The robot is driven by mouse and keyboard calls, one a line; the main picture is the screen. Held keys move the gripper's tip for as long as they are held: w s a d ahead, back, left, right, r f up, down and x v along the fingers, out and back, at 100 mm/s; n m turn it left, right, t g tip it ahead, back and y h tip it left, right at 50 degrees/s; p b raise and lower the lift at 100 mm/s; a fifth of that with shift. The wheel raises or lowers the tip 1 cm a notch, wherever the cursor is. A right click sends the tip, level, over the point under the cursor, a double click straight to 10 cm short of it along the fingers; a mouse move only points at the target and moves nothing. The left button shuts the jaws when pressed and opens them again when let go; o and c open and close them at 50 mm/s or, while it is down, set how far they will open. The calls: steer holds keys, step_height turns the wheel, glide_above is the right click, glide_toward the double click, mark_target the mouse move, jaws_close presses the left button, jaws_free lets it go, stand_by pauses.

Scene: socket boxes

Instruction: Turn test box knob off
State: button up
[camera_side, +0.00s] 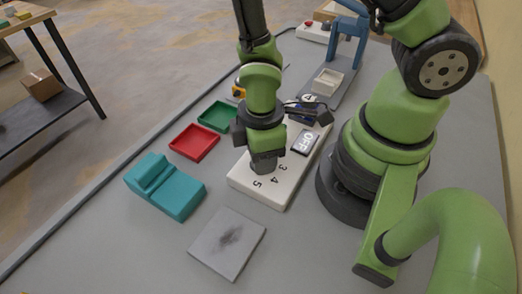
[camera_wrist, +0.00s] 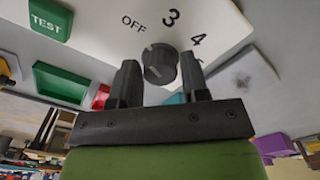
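The test box (camera_side: 285,188) is a white slab with numbers and a small display, below my gripper (camera_side: 264,163) in the side view. The wrist view shows its white face (camera_wrist: 100,22) with OFF, 3 and 4 printed around a dark grey round knob (camera_wrist: 160,65). My gripper (camera_wrist: 160,78) has its two dark fingers on either side of the knob, with narrow gaps visible. It is open and holds nothing. Contact with the knob cannot be made out. The knob's pointer direction is hard to read. The side view hides the knob behind my gripper.
A red tray (camera_side: 195,142), a green tray (camera_side: 217,116) and a teal block-shaped holder (camera_side: 172,190) lie left of the box. A grey plate (camera_side: 228,243) with a dark smudge lies in front. A blue press (camera_side: 345,45) stands behind.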

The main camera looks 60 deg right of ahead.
steer(key=shift+o, duration=1.1)
steer(key=shift+r, duration=0.1)
step_height(320, 180, up, 10)
steer(key=s+d+r+m+t+y, duration=0.1)
steer(key=s+d+r+m+t, duration=0.1)
steer(key=r+m, duration=0.4)
steer(key=s+d+r+m+t+y, duration=0.1)
steer(key=r+m+t, duration=0.4)
steer(key=r, duration=0.6)
steer(key=shift+s+d+m, duration=0.4)
steer(key=shift+d+m, duration=0.3)
steer(key=shift+m, duration=0.5)
